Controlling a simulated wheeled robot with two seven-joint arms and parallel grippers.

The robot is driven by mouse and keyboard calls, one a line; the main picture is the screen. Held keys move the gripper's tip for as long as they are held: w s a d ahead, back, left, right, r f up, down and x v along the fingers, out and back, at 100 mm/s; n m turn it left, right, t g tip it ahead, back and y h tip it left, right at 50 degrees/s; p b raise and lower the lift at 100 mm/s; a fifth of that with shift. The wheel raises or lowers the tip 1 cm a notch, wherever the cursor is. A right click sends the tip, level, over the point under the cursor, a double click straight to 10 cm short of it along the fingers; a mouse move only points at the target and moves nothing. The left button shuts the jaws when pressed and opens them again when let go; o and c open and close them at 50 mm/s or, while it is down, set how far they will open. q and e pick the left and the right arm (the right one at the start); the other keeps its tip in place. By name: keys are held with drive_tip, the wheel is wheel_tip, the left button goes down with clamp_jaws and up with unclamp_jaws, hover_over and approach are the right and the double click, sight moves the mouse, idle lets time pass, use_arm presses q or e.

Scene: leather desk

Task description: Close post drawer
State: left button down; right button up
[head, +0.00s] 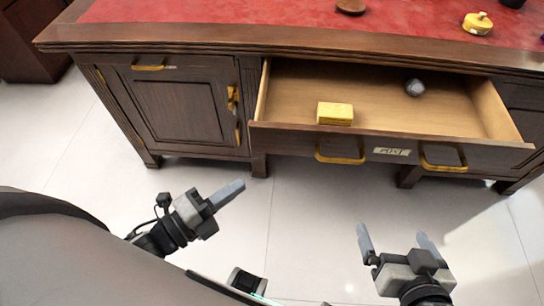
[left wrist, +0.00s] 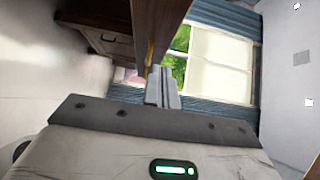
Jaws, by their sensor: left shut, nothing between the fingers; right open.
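The post drawer (head: 384,97) is pulled out of the desk in the head view. Its front has two brass handles, a left one (head: 340,157) and a right one (head: 443,164), with a small label plate (head: 392,151) between them. A yellow box (head: 335,113) and a small dark grey object (head: 414,87) lie inside. My left gripper (head: 228,194) is shut and empty, apart from the drawer, below and left of it. The left wrist view also shows its closed fingers (left wrist: 162,88). My right gripper (head: 393,239) is open and empty below the drawer front, apart from it.
The desk (head: 175,103) has a cabinet door with brass fittings left of the drawer. Its red leather top (head: 230,12) carries a yellow round item (head: 477,23) and a brown dish (head: 351,6). Pale tiled floor (head: 300,215) lies clear between my grippers.

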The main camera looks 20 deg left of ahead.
use_arm(q)
approach(285, 138)
drive_tip(key=w+d, duration=0.1)
drive_tip(key=d, duration=0.3)
drive_tip(key=w, duration=0.3)
drive_tip(key=shift+w+a+r, duration=0.1)
drive_tip(key=shift+w+a, duration=0.1)
drive_tip(key=shift+a, duration=0.05)
drive_tip(key=shift+w+a, duration=0.15)
drive_tip(key=shift+w, duration=0.2)
drive_tip(key=shift+w, duration=0.1)
